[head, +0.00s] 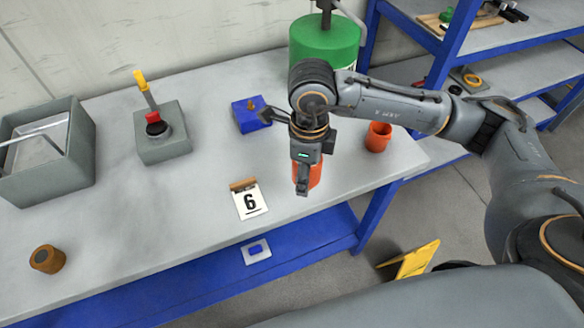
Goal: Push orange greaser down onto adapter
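My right gripper (302,178) points down over the front right part of the workbench. An orange object (316,172), perhaps the greaser, shows right behind its fingers and is mostly hidden by them. I cannot tell whether the fingers grip it or only stand in front of it. A second orange, cup-like piece (378,137) stands upright on the bench to the right, apart from the gripper. I cannot make out the adapter; it may be hidden under the orange object. My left gripper is not in view.
A blue block (250,115) and a green drum (325,42) stand behind the gripper. A number 6 card (249,200) lies left of it. A grey block with a yellow-tipped lever (162,143), a grey bin (78,165) and a brown cylinder (47,259) stand farther left.

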